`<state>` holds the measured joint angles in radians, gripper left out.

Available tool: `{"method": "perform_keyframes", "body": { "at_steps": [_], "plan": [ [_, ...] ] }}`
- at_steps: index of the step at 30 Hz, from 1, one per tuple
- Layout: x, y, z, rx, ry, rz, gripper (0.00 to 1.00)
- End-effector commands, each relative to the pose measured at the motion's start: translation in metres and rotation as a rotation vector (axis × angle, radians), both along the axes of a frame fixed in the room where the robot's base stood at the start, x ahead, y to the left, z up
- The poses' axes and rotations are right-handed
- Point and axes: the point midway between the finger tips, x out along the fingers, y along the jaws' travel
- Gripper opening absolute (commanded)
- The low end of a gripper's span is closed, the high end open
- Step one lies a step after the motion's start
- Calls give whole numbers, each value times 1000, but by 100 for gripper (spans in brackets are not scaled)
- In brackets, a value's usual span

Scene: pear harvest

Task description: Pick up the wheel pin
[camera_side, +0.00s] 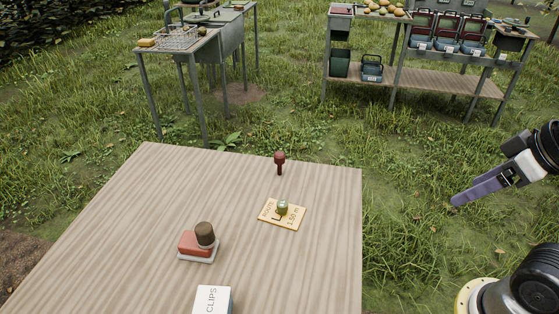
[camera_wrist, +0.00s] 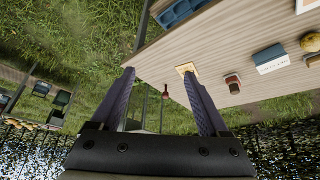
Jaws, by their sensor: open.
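The wheel pin (camera_side: 279,162) is likely the dark red pin with a thick head and thin stem, standing upright near the far edge of the wooden table. In the wrist view, the pin (camera_wrist: 165,91) shows small, between my fingers in the picture but well beyond them. My gripper (camera_side: 456,201) is at the right in the side view, over the grass, clear of the table and apart from the pin. In the wrist view, the two purple fingers of my gripper (camera_wrist: 157,72) are spread apart with nothing between them.
Shelving (camera_side: 430,80) stands behind. The table's left part is clear.

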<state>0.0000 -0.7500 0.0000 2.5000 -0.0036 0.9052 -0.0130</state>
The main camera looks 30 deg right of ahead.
Motion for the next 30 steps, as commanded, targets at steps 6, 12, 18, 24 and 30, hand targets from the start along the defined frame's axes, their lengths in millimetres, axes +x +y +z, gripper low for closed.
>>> {"method": "perform_keyframes", "body": {
  "at_steps": [6, 12, 18, 24, 30],
  "plan": [
    [6, -45, 21, -269, 13, 75, 78],
    [47, -111, 62, -696, 144, 195, 78],
    [121, -154, 106, -1123, 306, 350, 78],
    [226, -157, 133, -1555, 448, 544, 78],
    [346, -110, 116, -1977, 525, 778, 78]
  ]
}}
